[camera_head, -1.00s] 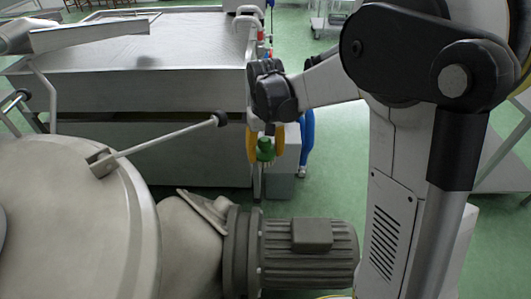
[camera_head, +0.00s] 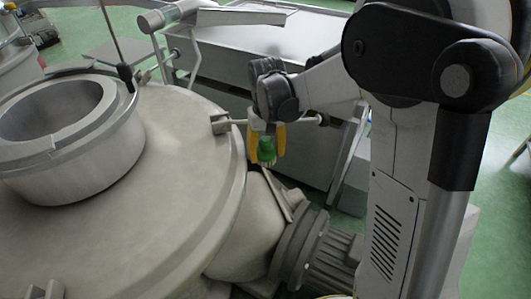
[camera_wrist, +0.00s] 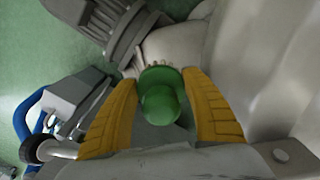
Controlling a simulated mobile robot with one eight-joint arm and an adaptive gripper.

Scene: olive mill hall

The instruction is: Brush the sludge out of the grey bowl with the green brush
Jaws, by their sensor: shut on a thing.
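My gripper (camera_head: 266,147) has yellow fingers and is shut on the green brush (camera_head: 266,150). In the wrist view the brush (camera_wrist: 160,95) sits between the two yellow fingers, with pale bristles showing at its far edge. The grey bowl (camera_head: 122,150) may be the round, open-topped collar on this vessel at the left; I cannot be sure. Its inside looks dark grey, and I cannot make out any sludge.
The domed vessel (camera_head: 190,185) fills the left and lower part of the head view. A lever (camera_head: 290,121) sticks out behind my gripper. A motor (camera_head: 318,255) is at lower right. A steel tank (camera_head: 230,60) stands behind.

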